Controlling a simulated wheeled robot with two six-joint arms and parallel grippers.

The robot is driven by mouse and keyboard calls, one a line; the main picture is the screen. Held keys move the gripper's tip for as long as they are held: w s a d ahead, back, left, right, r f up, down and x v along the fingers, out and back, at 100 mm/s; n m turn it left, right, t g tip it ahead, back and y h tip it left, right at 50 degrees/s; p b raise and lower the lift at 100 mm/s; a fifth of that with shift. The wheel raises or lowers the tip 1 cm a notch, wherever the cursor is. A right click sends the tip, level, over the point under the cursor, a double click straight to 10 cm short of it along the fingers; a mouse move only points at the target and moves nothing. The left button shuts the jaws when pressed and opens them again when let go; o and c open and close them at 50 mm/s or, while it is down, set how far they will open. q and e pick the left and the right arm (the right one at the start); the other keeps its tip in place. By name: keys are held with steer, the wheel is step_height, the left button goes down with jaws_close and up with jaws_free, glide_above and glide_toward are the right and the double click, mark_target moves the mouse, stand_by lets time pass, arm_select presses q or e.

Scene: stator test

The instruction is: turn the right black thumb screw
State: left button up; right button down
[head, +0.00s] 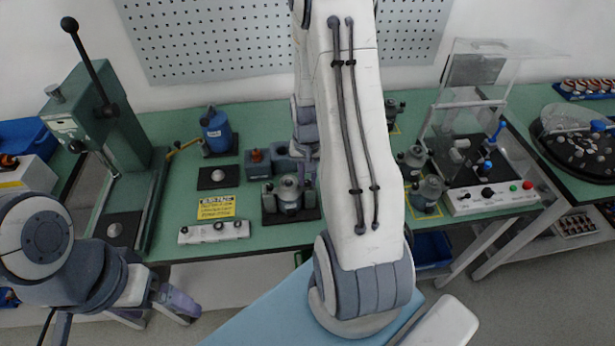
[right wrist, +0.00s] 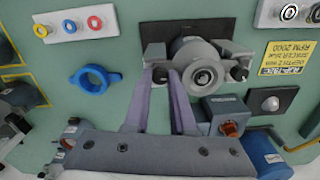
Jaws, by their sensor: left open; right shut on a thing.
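The fixture is a dark plate (head: 268,216) with a grey motor-like part (head: 289,192) clamped between two side blocks. In the right wrist view, the grey round part (right wrist: 203,76) shows its end face. The right black thumb screw (right wrist: 160,77) is at the left of that view, between the fingertips of my right gripper (right wrist: 163,74), which is shut on it. The other black thumb screw (right wrist: 239,73) is free on the opposite side. In the head view my right arm partly hides the right side of the fixture. My left gripper (head: 183,305) is open and empty, low at the left by the table's front edge.
A yellow sign (head: 216,207) and a white strip (head: 214,232) lie left of the fixture. A green lever press (head: 105,120) stands farther left, a blue canister (head: 216,131) behind. A blue ring (right wrist: 93,78) lies near the gripper.

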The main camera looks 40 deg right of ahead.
mark_target(307, 181)
steer(key=m, duration=0.4)
steer(key=shift+m, duration=2.3)
steer(key=c, duration=0.7)
jaws_free()
steer(key=shift+c, duration=0.2)
step_height(307, 181, up, 10)
steer(key=shift+r+b, duration=0.25)
steer(key=shift+b, duration=0.15)
